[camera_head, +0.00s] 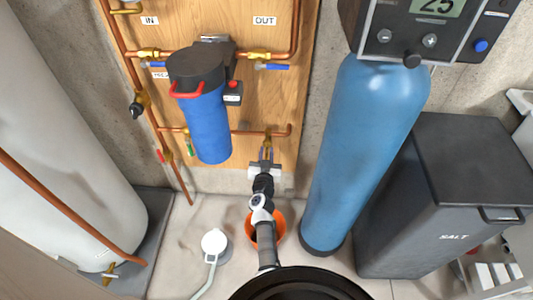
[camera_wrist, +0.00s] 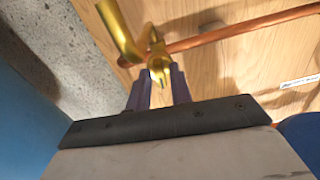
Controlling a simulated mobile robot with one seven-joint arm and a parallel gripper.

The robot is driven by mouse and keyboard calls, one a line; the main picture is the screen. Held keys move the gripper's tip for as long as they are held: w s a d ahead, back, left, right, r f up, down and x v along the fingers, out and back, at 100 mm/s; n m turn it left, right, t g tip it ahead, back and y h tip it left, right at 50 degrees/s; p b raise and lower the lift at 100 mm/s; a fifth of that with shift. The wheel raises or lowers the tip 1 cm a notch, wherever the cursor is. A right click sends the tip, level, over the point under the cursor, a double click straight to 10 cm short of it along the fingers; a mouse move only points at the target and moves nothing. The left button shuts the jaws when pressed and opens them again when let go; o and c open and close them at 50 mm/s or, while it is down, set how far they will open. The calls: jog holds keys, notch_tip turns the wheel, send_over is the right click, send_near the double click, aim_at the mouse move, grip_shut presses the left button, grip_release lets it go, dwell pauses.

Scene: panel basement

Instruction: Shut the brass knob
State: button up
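The brass knob (camera_wrist: 158,68) sits on a brass fitting by a copper pipe on the wooden panel. In the head view, the brass fitting (camera_head: 267,141) shows low on the panel, left of the blue tank, just past my fingertips. My gripper (camera_head: 266,154) reaches up to it from below. In the wrist view, the two dark fingers of my gripper (camera_wrist: 160,78) stand a narrow gap apart, one on each side of the knob, and appear shut on it. The fingertips hide part of the knob's sides.
A blue filter housing (camera_head: 209,125) hangs left of my gripper. A tall blue tank (camera_head: 362,150) and a dark salt bin (camera_head: 445,190) stand to the right. An orange bucket (camera_head: 281,229) and a white-lidded pump (camera_head: 214,243) are on the floor below. A white cylinder (camera_head: 60,150) stands far left.

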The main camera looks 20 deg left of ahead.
grip_shut()
jog(key=shift+m, duration=0.3)
jog(key=m, duration=0.2)
jog(key=shift+m, duration=0.4)
jog(key=m, duration=0.4)
jog(key=shift+r, duration=0.1)
jog(key=m, duration=0.5)
jog(key=shift+r+m, duration=0.1)
jog(key=shift+m, duration=2.1)
